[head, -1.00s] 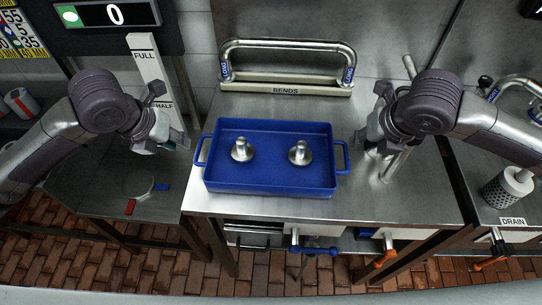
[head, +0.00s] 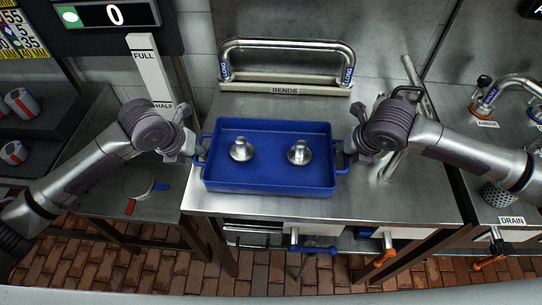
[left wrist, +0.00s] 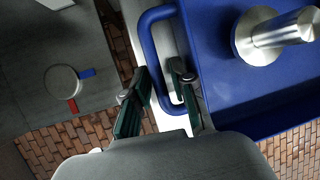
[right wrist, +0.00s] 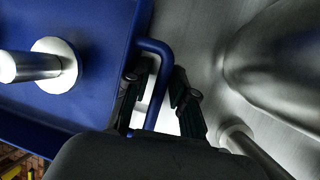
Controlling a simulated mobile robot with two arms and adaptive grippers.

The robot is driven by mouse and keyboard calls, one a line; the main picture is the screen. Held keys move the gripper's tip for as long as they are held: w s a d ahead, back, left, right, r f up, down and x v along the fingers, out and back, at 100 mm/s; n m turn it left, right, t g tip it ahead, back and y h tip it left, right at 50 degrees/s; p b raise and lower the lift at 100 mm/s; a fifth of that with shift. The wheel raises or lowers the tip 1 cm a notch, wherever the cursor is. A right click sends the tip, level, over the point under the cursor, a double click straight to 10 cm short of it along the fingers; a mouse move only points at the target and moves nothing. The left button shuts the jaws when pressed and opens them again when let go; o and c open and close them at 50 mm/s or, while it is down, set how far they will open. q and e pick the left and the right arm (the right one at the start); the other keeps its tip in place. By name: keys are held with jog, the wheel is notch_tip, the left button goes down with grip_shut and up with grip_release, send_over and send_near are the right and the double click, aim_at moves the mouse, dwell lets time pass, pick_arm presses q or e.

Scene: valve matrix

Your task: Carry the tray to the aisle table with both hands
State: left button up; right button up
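The blue tray (head: 268,183) rests on the steel table, with two metal knobbed pieces (head: 241,150) (head: 299,153) standing in it. My left gripper (head: 199,156) is at the tray's left handle. In the left wrist view my left gripper (left wrist: 160,100) is open, with its fingers on either side of the handle (left wrist: 150,45). My right gripper (head: 346,158) is at the right handle. In the right wrist view my right gripper (right wrist: 155,100) is open, with its fingers on either side of the handle (right wrist: 162,75). Neither gripper visibly presses on its handle.
A lower side table (head: 95,195) with a round disc is at the left. A pipe (head: 412,80) rises near my right arm. Valves with blue and orange handles (head: 385,258) sit below the table's front.

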pick_arm(q)
grip_shut()
pick_arm(e)
grip_shut()
pick_arm(q)
jog(key=shift+r, duration=0.15)
pick_arm(e)
jog(key=shift+r, duration=0.15)
